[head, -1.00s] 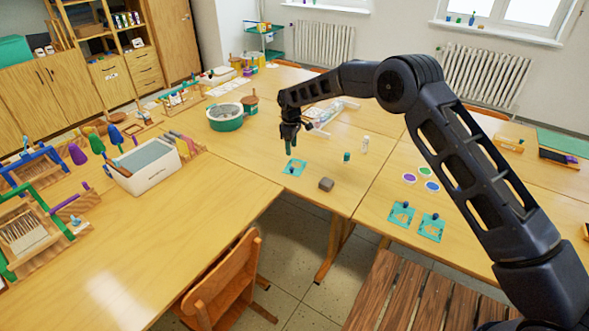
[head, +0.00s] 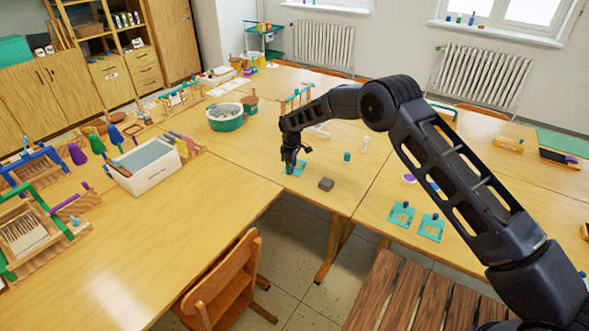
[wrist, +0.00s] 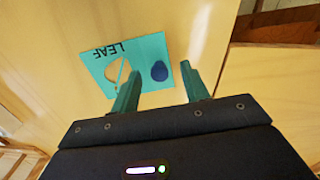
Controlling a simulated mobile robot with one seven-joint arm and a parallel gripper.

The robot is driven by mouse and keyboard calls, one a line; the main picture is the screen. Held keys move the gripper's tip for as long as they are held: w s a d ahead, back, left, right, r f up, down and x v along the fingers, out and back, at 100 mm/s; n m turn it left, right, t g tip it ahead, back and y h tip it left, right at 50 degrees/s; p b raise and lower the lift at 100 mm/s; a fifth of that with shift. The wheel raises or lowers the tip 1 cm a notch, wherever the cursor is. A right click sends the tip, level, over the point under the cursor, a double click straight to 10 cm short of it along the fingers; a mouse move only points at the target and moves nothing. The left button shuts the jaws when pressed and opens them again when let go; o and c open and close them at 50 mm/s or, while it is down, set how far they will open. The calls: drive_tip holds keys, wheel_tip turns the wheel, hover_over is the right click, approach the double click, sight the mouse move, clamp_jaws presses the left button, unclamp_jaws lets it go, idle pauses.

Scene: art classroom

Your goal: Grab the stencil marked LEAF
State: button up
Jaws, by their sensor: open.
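The teal stencil marked LEAF (wrist: 100,69) lies flat on the table in the wrist view, with a leaf-shaped cutout and a dark blue knob (wrist: 159,71). In the head view the stencil (head: 301,168) is partly hidden behind my gripper (head: 290,170). In the wrist view my gripper (wrist: 159,80) is open, with its teal fingers on either side of the knob in the picture. Nothing is between the fingers except the knob's view beyond them; whether they touch the stencil I cannot tell.
Two other teal stencils (head: 400,221) (head: 431,233) lie further right. The table's front edge is close.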

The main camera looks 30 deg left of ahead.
drive_tip(key=shift+f, duration=0.15)
drive_tip(key=shift+c, duration=0.3)
clamp_jaws()
